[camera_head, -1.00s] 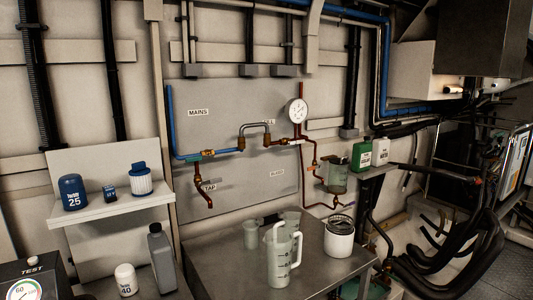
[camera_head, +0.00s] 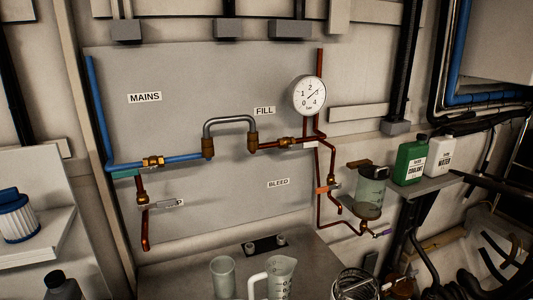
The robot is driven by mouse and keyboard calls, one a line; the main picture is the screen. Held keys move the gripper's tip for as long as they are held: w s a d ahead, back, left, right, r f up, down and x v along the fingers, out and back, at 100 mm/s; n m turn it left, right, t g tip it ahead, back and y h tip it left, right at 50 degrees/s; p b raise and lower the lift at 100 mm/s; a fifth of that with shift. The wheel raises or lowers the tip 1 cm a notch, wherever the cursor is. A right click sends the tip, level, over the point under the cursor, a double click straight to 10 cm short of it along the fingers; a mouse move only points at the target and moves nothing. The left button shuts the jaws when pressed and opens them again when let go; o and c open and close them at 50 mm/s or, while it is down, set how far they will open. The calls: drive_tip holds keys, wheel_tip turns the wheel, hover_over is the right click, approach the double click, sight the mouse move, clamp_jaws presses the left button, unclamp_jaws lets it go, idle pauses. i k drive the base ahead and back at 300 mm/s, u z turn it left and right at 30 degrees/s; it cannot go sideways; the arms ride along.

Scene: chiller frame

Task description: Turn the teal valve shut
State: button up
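A small teal piece (camera_head: 125,173), which looks like the teal valve's lever, shows just under the blue pipe below the MAINS label. It lies roughly along the pipe, near where the pipe bends. A brass fitting (camera_head: 153,161) sits on the pipe to its right. How the lever joins the valve body is too small to tell. My gripper is not in view, and nothing covers the teal piece.
A tap lever (camera_head: 160,204) is below, and a white lever (camera_head: 305,146) is at FILL. An orange lever (camera_head: 325,189) is beside the clear jar (camera_head: 371,190). A gauge (camera_head: 309,95) hangs above. A jug (camera_head: 280,278) and beaker (camera_head: 223,275) stand on the bench.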

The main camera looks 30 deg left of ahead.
sight(131, 172)
drive_tip(key=u, duration=2.35)
drive_tip(key=k, duration=0.9)
drive_tip(key=i, duration=0.85)
drive_tip(key=u, duration=1.2)
